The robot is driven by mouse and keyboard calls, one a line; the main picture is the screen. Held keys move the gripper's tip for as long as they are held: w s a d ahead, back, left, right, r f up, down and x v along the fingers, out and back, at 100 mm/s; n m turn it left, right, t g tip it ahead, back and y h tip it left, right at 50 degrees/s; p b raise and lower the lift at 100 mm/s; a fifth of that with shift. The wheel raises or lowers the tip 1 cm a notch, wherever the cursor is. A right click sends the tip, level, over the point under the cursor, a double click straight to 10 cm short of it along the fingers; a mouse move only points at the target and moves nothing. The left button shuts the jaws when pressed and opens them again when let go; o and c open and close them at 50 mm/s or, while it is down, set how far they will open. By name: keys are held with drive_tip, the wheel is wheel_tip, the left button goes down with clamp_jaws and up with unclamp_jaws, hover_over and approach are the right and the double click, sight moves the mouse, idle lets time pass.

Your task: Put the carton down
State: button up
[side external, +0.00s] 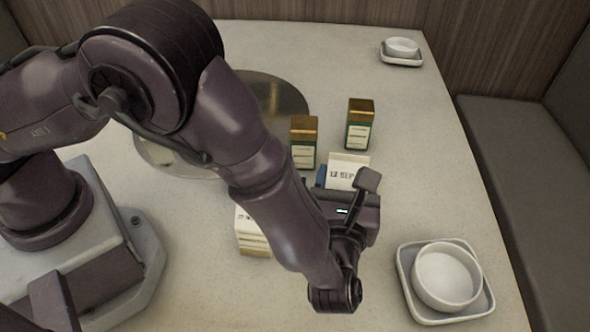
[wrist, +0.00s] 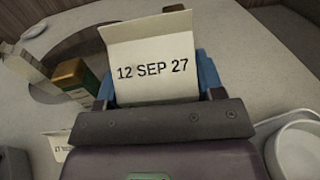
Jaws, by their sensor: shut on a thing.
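A cream carton (wrist: 153,50) printed "12 SEP 27" is between the blue fingers of my gripper (wrist: 157,82) in the wrist view. In the side view the carton (side external: 349,168) shows beyond the wrist, its lower part hidden by my gripper (side external: 343,184). My gripper is shut on it. I cannot tell whether its base touches the table. A second pale carton (side external: 250,235) with printing stands on the table left of my forearm, partly hidden.
Two green boxes with gold tops (side external: 304,142) (side external: 360,124) stand just behind the held carton. A round metal plate (side external: 285,92) lies behind my arm. A white bowl (side external: 446,277) on a square dish is at front right; a smaller set (side external: 402,48) is far back. The right-middle table is clear.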

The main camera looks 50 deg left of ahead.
sight(350, 155)
wheel_tip(350, 155, up, 6)
drive_tip(key=shift+f, duration=0.2)
drive_tip(key=w+a+r, duration=0.1)
drive_tip(key=w+a, duration=0.2)
drive_tip(key=a, duration=0.8)
drive_tip(key=w+a+r, duration=0.1)
drive_tip(key=w+a, duration=0.2)
drive_tip(key=a, duration=0.8)
drive_tip(key=s+a, duration=0.4)
drive_tip(key=a, duration=0.8)
drive_tip(key=s+a+f, duration=0.2)
drive_tip(key=s+a, duration=0.5)
drive_tip(key=a, duration=0.1)
drive_tip(key=shift+n+g+y, duration=0.3)
drive_tip(key=shift+y, duration=0.1)
drive_tip(key=shift+s+a+f, duration=0.15)
drive_tip(key=shift+f, duration=3.6)
drive_tip(key=shift+s+a+f, duration=0.1)
drive_tip(key=shift+s+f, duration=0.05)
drive_tip(key=shift+f, duration=3.55)
